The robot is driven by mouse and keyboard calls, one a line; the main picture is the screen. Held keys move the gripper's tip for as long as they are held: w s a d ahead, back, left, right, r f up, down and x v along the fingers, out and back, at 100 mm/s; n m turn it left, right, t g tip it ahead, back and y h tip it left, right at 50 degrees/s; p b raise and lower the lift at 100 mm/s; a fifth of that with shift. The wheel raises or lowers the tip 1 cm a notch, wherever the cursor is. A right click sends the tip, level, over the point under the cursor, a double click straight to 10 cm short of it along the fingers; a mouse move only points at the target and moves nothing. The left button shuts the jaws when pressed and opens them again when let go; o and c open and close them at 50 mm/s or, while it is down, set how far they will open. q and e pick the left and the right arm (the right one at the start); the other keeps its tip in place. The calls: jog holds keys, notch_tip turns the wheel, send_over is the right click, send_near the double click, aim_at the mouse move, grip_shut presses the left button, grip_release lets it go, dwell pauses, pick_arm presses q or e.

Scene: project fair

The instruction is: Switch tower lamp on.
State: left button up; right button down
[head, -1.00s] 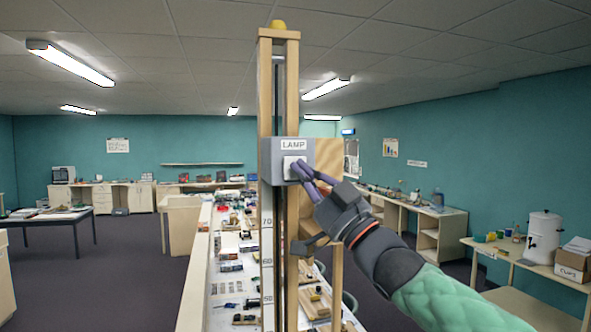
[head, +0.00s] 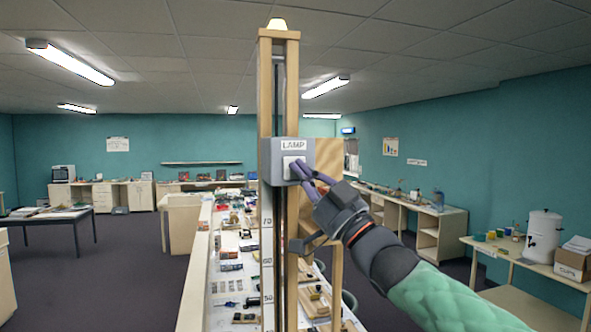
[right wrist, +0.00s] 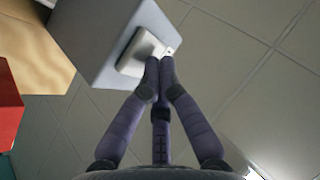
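The wooden tower (head: 293,90) stands upright in the middle of the head view. Its lamp (head: 277,24) on top glows pale and bright. A grey switch box (head: 273,160) labelled LAMP is fixed to the tower, with a white rocker switch (head: 290,162) on its front. My right gripper (head: 297,168) has its purple fingers together, tips at the lower part of the switch. In the right wrist view the closed fingertips (right wrist: 158,66) are at the edge of the white switch (right wrist: 140,52), with nothing held between them. My left gripper is not in view.
A long white bench (head: 205,270) with several small parts and tools runs behind the tower. A table with a white urn (head: 543,235) and a cardboard box (head: 571,265) stands at the right. Dark floor lies open at the left.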

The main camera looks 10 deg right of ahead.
jog(key=shift+s, duration=0.5)
jog(key=s+b, duration=0.2)
jog(key=s, duration=0.3)
jog(key=shift+s+d, duration=0.15)
jog(key=shift+s, duration=0.25)
dwell(0.4)
